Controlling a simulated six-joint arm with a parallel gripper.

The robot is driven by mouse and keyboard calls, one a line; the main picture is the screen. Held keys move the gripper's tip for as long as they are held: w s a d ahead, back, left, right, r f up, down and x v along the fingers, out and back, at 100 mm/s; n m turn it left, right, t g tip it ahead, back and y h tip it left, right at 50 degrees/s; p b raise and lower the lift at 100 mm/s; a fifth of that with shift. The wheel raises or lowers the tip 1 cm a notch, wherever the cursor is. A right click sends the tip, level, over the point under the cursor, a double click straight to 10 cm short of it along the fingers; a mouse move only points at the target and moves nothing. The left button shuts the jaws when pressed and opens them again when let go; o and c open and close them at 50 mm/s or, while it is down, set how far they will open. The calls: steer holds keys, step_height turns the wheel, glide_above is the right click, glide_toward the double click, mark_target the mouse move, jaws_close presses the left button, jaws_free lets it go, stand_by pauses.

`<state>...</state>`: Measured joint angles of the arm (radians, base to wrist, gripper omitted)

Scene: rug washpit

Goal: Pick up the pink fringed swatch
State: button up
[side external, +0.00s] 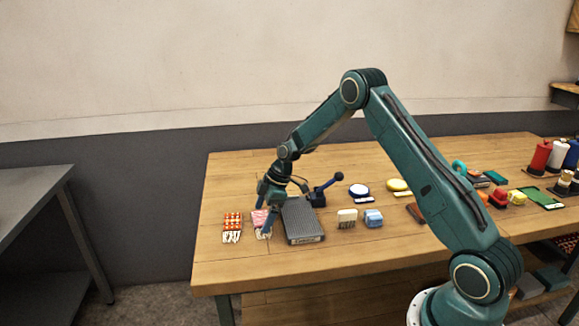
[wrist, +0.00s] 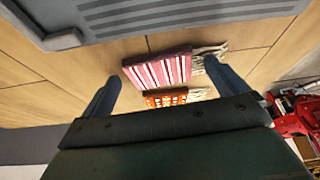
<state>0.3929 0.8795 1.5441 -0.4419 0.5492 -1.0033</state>
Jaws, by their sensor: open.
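The pink fringed swatch (side external: 260,217) lies on the wooden table between an orange patterned swatch (side external: 232,222) and a grey ribbed block (side external: 302,222). In the wrist view the pink swatch (wrist: 160,70) shows pink and white stripes, with pale fringe at its right end. My gripper (side external: 266,212) is low over the table at the pink swatch, partly covering it in the side view. In the wrist view my gripper's two blue fingers (wrist: 158,80) are apart, with the pink swatch seen between them and nothing held. I cannot tell the exact height of the fingertips above it.
The orange swatch (wrist: 165,98) lies close beside the pink one. The grey block stands close on the other side. The table's front left is clear.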

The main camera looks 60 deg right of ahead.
mark_target(265, 216)
steer(key=c, duration=1.1)
steer(key=shift+r, duration=0.15)
step_height(265, 216, up, 20)
steer(key=shift+f, duration=0.1)
stand_by(0.7)
steer(key=shift+m, duration=0.5)
steer(key=s+d+f, duration=0.2)
steer(key=d+f, duration=0.1)
steer(key=s+d+f, duration=0.2)
steer(key=d+f, duration=0.1)
steer(key=f, duration=0.1)
steer(key=s+d+f, duration=0.2)
steer(key=d+f, duration=0.1)
steer(key=f, duration=0.1)
steer(key=shift+d, duration=0.4)
